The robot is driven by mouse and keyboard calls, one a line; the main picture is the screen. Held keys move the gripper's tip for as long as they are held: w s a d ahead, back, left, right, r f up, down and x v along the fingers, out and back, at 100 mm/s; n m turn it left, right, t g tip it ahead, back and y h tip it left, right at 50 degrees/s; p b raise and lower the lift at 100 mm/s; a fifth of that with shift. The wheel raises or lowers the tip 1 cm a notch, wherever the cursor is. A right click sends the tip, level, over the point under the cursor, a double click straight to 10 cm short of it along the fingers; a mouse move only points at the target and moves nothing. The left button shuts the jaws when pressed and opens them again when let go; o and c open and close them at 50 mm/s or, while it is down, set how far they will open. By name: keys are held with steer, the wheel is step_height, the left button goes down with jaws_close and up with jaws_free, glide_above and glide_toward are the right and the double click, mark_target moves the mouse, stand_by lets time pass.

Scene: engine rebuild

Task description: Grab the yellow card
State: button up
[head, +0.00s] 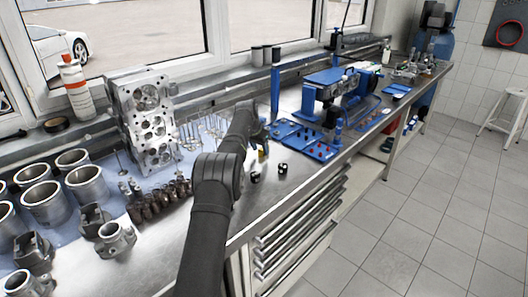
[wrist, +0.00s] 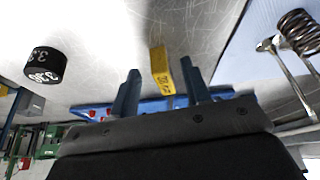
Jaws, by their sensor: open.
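The yellow card (wrist: 162,70) shows in the wrist view as a small, narrow yellow piece with dark markings on its near end. It is between the two fingers of my gripper (wrist: 160,65), with a visible gap on each side. The jaws are open and blue. In the head view my gripper (head: 261,135) is low over the metal bench, and a bit of yellow (head: 261,156) shows just below it. How far the fingertips are above the bench is hard to tell.
Two black numbered cylinders (head: 282,168) stand close by on the bench; one is near in the wrist view (wrist: 44,66). A blue tray with red parts (head: 308,140) is to the right. Valves and springs (wrist: 300,32) lie on a blue mat, left in the head view.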

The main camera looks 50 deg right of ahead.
steer(key=shift+x, duration=0.8)
jaws_close()
steer(key=shift+r, duration=0.1)
